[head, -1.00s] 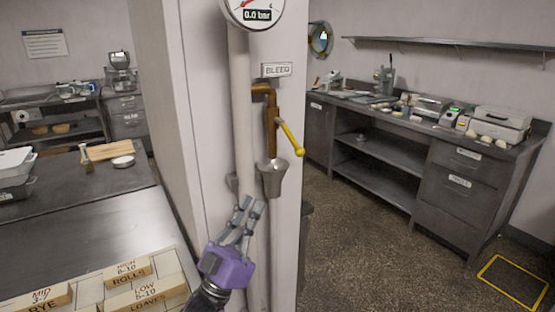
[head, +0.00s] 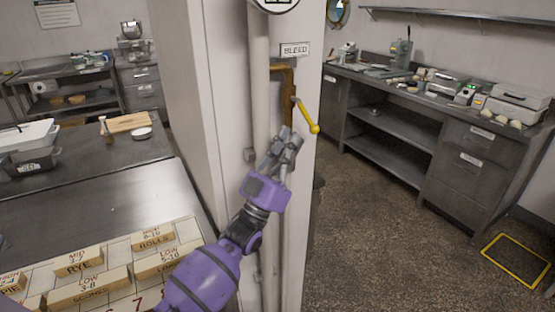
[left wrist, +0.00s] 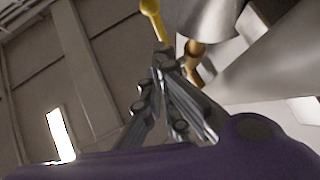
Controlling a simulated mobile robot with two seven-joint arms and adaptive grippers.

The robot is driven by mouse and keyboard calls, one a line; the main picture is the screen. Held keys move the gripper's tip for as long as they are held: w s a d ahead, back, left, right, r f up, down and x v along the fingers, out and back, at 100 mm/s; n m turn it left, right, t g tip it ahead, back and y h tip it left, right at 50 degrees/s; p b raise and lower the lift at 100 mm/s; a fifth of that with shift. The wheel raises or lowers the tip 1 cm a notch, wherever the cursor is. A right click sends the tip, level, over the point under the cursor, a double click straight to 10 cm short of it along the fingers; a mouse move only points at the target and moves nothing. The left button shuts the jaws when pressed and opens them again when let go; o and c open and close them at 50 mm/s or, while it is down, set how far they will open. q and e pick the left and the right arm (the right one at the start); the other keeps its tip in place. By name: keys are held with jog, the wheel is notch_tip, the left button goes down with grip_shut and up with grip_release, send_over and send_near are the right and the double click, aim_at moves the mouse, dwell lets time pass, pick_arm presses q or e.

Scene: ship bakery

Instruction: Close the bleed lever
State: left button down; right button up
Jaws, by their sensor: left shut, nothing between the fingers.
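The yellow bleed lever (head: 306,115) sits on a brown pipe (head: 290,92) on the white column, under the BLEED sign (head: 295,50). It slants down to the right, ending in a round knob. My left gripper (head: 286,137) is shut and empty, just below and left of the lever, in front of the pipe's lower end. In the left wrist view the lever's knob end (left wrist: 150,8) shows just beyond my fingertips (left wrist: 163,58); I cannot tell whether they touch. My right gripper is not in view.
A pale vertical pipe (head: 260,100) runs down the column left of the lever. A counter with labelled wooden blocks (head: 90,285) stands at lower left. A grey workbench (head: 400,110) is at right. The floor right of the column is open.

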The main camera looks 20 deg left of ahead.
aim_at(305, 116)
pick_arm(q)
jog(key=w, duration=0.1)
jog(key=w+d, duration=0.1)
jog(key=w, duration=0.1)
jog(key=shift+w+d+f, duration=0.15)
jog(key=shift+w, duration=0.05)
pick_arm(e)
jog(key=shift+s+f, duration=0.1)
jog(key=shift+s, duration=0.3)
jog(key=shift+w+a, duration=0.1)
